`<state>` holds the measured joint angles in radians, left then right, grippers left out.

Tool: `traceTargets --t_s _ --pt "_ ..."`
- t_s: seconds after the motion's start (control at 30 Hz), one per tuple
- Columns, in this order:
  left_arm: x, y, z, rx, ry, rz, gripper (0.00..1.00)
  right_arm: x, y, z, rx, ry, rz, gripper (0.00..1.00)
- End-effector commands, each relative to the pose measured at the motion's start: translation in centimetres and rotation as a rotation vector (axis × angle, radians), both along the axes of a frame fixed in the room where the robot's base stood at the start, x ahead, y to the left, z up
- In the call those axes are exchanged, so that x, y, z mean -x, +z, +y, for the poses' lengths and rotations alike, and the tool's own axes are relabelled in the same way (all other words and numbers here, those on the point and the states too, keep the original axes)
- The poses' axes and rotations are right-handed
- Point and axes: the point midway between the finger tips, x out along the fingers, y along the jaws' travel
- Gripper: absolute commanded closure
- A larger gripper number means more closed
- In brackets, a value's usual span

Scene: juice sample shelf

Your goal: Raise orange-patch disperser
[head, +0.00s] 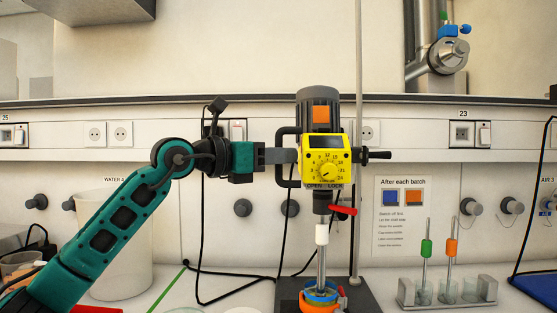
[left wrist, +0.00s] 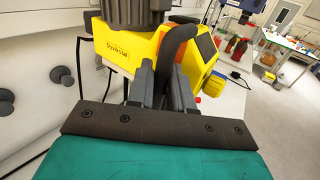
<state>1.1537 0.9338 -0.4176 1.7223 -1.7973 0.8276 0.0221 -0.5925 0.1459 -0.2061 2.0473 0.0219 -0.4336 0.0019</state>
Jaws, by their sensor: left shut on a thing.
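The disperser has a grey motor with an orange patch (head: 321,114) and a yellow dial housing (head: 326,170); the yellow body also shows in the left wrist view (left wrist: 132,45). It sits upright by a vertical stand rod (head: 359,60). Its shaft (head: 321,262) reaches down to a vessel with blue and orange rings (head: 321,293) at the bottom edge. My left gripper (head: 287,156) is shut on the black side handle (head: 281,172) at the disperser's left. In the left wrist view, the fingers (left wrist: 163,85) close around the handle (left wrist: 177,45). My right gripper is not in view.
A red lever (head: 343,210) and a black side knob (head: 378,155) stick out from the disperser. A rack (head: 447,302) with glass tubes and green and orange tools stands at the right. A white bucket (head: 125,255) stands at the left. Cables hang behind the disperser.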

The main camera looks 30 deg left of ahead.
Motion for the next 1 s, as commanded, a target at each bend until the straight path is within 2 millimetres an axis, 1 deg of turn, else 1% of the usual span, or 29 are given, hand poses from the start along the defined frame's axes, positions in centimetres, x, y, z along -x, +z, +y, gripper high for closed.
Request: traceTargets --t_s 0.03,0.07,0.2,0.27,0.4,0.5,0.7,1.0 --pt "0.1 2.4 0.1 0.006 0.002 -0.014 1.0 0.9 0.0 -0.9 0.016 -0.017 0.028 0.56" --pt "0.1 3.0 0.1 0.006 0.002 -0.015 1.0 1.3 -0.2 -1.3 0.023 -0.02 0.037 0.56" --pt "0.1 5.7 0.2 0.007 0.003 -0.017 1.0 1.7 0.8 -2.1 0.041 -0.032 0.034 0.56" --pt "0.1 6.8 0.2 0.007 0.003 -0.017 1.0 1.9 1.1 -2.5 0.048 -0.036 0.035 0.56" --pt "0.1 9.0 0.2 0.007 0.003 -0.017 1.0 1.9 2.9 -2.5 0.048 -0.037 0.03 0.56" --pt "0.1 10.2 0.2 0.007 0.003 -0.016 1.0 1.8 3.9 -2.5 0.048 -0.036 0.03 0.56" --pt "0.1 11.9 0.2 0.007 0.003 -0.016 1.0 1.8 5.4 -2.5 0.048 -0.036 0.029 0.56" --pt "0.1 12.8 0.2 0.008 0.003 -0.017 1.0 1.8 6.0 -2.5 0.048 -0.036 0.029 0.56"
